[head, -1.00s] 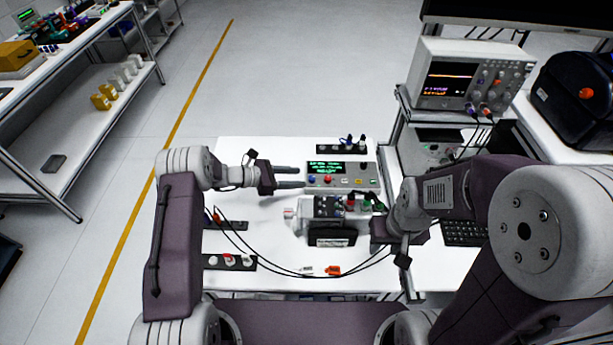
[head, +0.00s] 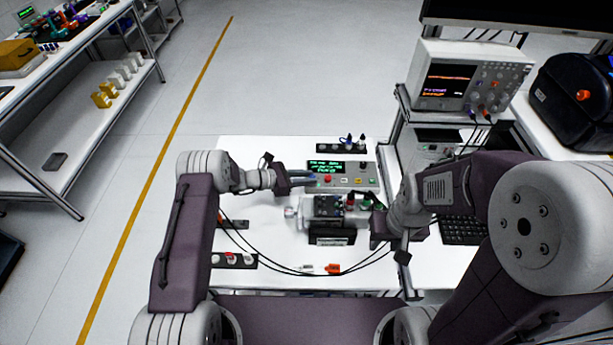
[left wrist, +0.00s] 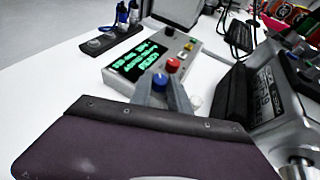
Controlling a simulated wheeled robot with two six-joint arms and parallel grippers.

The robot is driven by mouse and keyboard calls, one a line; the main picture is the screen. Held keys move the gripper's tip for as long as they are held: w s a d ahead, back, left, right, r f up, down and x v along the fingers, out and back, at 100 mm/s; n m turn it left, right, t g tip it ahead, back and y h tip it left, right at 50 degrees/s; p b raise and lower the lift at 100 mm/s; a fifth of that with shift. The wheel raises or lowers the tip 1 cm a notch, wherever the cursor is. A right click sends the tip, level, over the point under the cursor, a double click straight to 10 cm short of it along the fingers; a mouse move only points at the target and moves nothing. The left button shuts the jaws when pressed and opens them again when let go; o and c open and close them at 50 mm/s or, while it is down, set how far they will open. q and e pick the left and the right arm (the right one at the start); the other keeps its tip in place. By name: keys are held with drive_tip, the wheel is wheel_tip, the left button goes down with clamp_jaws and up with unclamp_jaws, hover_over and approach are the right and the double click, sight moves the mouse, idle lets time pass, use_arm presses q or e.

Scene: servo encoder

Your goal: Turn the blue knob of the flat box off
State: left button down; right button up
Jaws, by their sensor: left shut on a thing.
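The flat box (head: 367,168) is a light grey unit with green text on a dark screen, lying on the white table. It also shows in the left wrist view (left wrist: 187,58). My left gripper (head: 314,181) reaches it from the left at its front left corner. In the left wrist view its fingers (left wrist: 161,92) are shut on the blue knob (left wrist: 160,79), one on each side. The fingers hide the knob in the head view. A red button (left wrist: 173,65) is just beside it. My right gripper (head: 380,226) is right of a dark device; its fingertips are not clear.
The dark device (head: 328,206) with its metal body stands just in front of the flat box. A black strip with small parts (head: 349,146) lies behind the box. Black cables (head: 300,274) loop across the table front. An oscilloscope (head: 430,101) stands at right.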

use_arm(q)
drive_tip(key=shift+s+d+r+n+t+y+p, duration=0.15)
drive_tip(key=shift+r+n+t+y+p, duration=0.15)
drive_tip(key=shift+n+t, duration=0.2)
drive_tip(key=shift+s+f+n+t+y, duration=0.1)
drive_tip(key=shift+f+n+t+y, duration=0.1)
drive_tip(key=shift+n+t+y, duration=0.9)
use_arm(e)
drive_tip(key=shift+r, duration=0.75)
use_arm(q)
drive_tip(key=c, duration=1.2)
unclamp_jaws()
drive_tip(key=shift+c, duration=0.2)
drive_tip(key=v, duration=0.4)
drive_tip(key=b+v, duration=0.1)
drive_tip(key=v, duration=0.3)
drive_tip(key=shift+f+b, duration=0.25)
drive_tip(key=shift+b, duration=0.05)
drive_tip(key=shift+s+a+r, duration=0.25)
drive_tip(key=shift+s+a, duration=0.1)
drive_tip(key=shift+s, duration=0.05)
use_arm(e)
drive_tip(key=shift+f, duration=0.9)
